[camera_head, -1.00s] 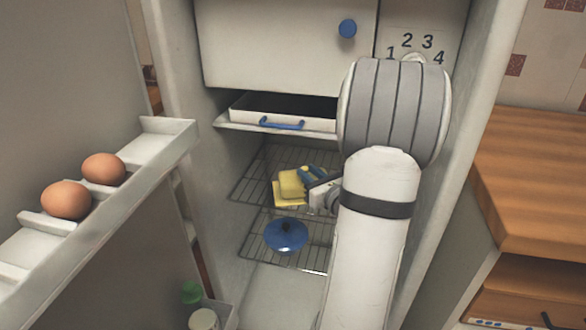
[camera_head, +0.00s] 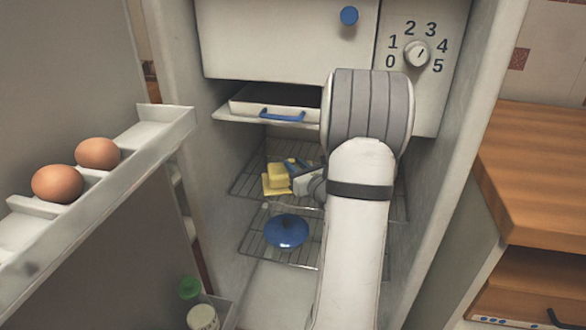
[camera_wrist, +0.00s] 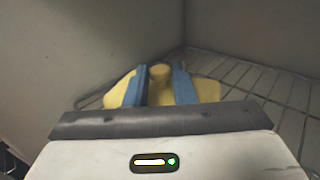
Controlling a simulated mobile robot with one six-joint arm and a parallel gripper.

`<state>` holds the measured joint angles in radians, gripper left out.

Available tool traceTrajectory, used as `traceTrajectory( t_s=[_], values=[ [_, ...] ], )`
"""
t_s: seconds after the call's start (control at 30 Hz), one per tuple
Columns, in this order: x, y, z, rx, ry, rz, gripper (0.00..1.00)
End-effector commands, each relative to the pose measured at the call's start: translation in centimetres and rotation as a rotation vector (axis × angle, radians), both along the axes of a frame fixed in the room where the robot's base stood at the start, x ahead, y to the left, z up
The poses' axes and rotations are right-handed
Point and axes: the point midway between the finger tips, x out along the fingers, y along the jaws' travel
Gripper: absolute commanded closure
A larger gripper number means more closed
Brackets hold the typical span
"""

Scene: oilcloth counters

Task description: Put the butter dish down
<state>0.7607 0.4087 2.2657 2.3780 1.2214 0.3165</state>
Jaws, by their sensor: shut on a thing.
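The yellow butter dish (camera_head: 277,181) is inside the open fridge, at the upper wire rack (camera_head: 245,186). My gripper (camera_head: 292,167) reaches in from the right and is shut on the dish's upper part. In the wrist view the blue fingers of my gripper (camera_wrist: 160,86) stand on both sides of the dish's round knob (camera_wrist: 160,71). The dish's yellow body (camera_wrist: 205,90) spreads out below and beside the fingers. I cannot tell whether its underside touches the rack.
A white tray with a blue handle (camera_head: 282,116) sits above. The open door at left has a shelf (camera_head: 150,150) with two eggs (camera_head: 58,184). In the wrist view, bare rack (camera_wrist: 260,85) shows at right.

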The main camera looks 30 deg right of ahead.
Motion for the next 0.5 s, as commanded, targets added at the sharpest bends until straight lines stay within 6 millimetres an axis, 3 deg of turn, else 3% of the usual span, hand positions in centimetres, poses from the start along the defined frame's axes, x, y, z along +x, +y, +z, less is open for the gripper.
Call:
traceTrajectory(
  t_s=[0.17, 0.2, 0.43, 0.5],
  values=[
    [0.0, -0.04, -0.33, -0.001, -0.003, 0.0, 1.0],
    [-0.02, -0.03, -0.32, 0.0, 0.0, 0.0, 0.75],
    [-0.04, -0.05, -0.28, 0.0, 0.0, -0.001, 0.56],
    [-0.04, -0.06, -0.28, 0.0, 0.0, -0.001, 0.56]
  ],
)
